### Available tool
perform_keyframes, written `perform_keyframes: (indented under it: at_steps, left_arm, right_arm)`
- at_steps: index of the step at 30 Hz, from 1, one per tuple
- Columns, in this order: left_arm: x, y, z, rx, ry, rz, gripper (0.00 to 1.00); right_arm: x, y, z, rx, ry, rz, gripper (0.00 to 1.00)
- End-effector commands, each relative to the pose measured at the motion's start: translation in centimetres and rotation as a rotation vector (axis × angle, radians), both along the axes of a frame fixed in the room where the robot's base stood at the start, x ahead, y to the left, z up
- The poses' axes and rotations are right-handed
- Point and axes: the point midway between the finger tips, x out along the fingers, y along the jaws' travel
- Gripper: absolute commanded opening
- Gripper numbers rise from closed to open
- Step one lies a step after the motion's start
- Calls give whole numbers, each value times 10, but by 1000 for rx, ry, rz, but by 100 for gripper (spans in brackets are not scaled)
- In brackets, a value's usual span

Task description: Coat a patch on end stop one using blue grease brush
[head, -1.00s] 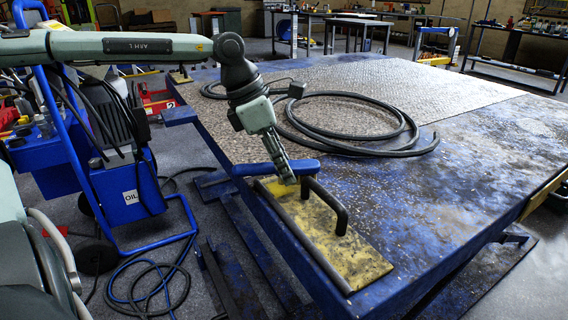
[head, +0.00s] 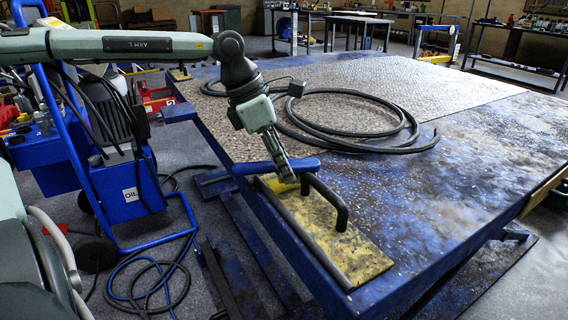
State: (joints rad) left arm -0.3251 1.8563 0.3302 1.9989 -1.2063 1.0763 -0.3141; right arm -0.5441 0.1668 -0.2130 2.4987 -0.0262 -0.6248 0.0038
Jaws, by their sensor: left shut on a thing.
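My left gripper (head: 284,172) comes down from the left and is shut on the blue-handled grease brush (head: 252,169). A yellow, worn plate (head: 330,232) with a black bar handle (head: 336,201) lies under and beside the gripper. The brush is over the far end of this plate, by the handle; its bristles are largely hidden, and I cannot tell whether they touch. No label shows which end stop this is. My right gripper is not in view.
A black hose (head: 345,121) lies coiled on the blue table (head: 460,180), behind the gripper. A blue oil unit (head: 125,190) on a frame stands to the left, with cables on the floor.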

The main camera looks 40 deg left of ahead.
Motion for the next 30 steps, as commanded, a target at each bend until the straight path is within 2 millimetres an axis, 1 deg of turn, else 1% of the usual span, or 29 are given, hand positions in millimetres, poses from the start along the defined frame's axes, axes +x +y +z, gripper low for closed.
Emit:
perform_keyframes:
  at_steps: [22, 24, 26, 30]
  left_arm:
    - [0, 0, -15, 0, -2, -1, 4]
    - [1, 0, -14, 0, -2, -1, 4]
    - [1, 2, -14, 0, -3, 1, 4]
    - [6, 13, -13, 0, -2, 2, 4]
  right_arm:
    - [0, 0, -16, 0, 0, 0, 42]
    - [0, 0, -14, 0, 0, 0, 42]
    - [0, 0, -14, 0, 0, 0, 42]
    - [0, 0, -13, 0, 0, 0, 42]
